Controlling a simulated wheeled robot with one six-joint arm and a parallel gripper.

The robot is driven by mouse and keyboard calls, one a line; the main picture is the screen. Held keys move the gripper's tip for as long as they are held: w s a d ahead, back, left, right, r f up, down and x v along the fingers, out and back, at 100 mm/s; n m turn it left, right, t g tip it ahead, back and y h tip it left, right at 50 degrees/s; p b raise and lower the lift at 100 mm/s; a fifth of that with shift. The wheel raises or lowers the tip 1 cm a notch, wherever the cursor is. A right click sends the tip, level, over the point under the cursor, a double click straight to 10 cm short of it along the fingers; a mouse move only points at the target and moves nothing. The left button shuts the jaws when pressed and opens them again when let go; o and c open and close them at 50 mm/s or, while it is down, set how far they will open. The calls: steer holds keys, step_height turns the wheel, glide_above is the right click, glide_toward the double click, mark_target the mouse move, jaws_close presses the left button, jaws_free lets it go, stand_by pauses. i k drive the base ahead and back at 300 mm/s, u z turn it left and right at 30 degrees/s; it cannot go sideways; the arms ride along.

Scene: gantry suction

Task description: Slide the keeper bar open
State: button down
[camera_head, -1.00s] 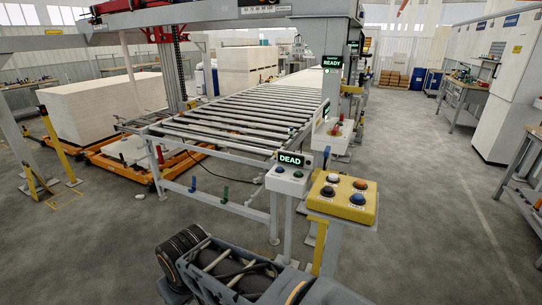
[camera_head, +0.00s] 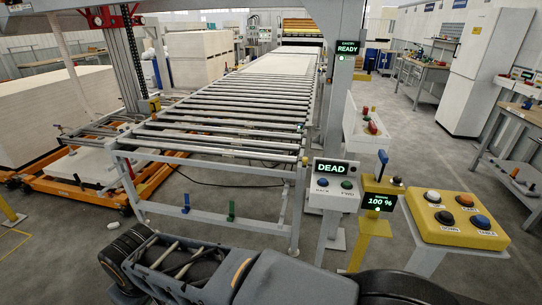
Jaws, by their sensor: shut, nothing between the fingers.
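I cannot pick out the keeper bar for certain. The roller conveyor (camera_head: 222,122) runs away from me in the middle of the view, with a pale sheet (camera_head: 277,64) at its far end. A blue handle (camera_head: 186,204) and a green handle (camera_head: 231,211) stand on the low front rail of its frame. Parts of my own body fill the bottom of the view. My gripper's fingers do not show.
A DEAD control box (camera_head: 332,185), a 100 % display post (camera_head: 380,203) with a blue lever and a yellow button box (camera_head: 458,221) stand at right front. A READY post (camera_head: 340,100) rises behind. Orange lift frame (camera_head: 75,165) lies left.

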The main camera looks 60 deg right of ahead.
mark_target(305, 158)
steer(key=i, duration=1.55)
steer(key=z, duration=2.85)
steer(key=i, duration=1)
